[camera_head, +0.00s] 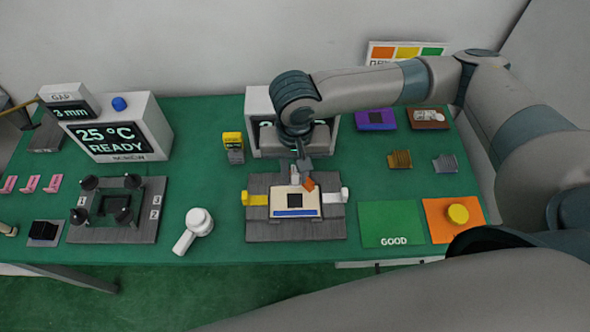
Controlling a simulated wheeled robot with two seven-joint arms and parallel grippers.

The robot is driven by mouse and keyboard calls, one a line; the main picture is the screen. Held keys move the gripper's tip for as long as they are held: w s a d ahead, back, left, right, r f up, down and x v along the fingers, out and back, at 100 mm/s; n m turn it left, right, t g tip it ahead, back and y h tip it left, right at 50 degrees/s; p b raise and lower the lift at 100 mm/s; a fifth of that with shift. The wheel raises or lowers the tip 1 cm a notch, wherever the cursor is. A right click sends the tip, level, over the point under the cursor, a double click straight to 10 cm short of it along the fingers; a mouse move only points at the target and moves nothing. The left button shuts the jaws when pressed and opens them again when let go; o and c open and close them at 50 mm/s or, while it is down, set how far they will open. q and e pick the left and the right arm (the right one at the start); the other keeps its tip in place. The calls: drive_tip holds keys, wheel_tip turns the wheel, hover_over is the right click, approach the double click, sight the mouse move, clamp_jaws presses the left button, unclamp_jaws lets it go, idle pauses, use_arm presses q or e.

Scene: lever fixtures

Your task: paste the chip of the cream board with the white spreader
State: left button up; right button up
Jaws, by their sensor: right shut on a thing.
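The cream board (279,202) lies on a grey fixture (259,231), with a dark square chip (295,201) at its middle and a blue strip along its front edge. A yellow clamp piece (255,199) is at its left and a white one (333,196) at its right. My right gripper (302,172) is just above the board's back edge, behind the chip. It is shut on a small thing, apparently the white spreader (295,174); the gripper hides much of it. A tilted orange-brown piece (309,184) shows beside it. Contact with the chip cannot be told. My left gripper is not in view.
A white round-headed tool (199,222) lies left of the fixture. Another fixture with dark posts (117,209) stands farther left. A green GOOD mat (391,222) and an orange mat (437,227) lie at right. A display box (259,118) stands behind my gripper.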

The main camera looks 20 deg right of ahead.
drive_tip(key=shift+r+p, duration=0.15)
drive_tip(key=shift+p, duration=0.35)
drive_tip(key=shift+f+b, duration=0.55)
drive_tip(key=shift+f, duration=1.2)
drive_tip(key=shift+f+b, duration=0.35)
drive_tip(key=shift+f, duration=2.7)
drive_tip(key=shift+f, duration=0.35)
drive_tip(key=shift+p, duration=0.35)
drive_tip(key=shift+d+r+p, duration=0.15)
drive_tip(key=shift+d+p, duration=0.2)
drive_tip(key=shift+p, duration=0.1)
drive_tip(key=shift+d, duration=0.15)
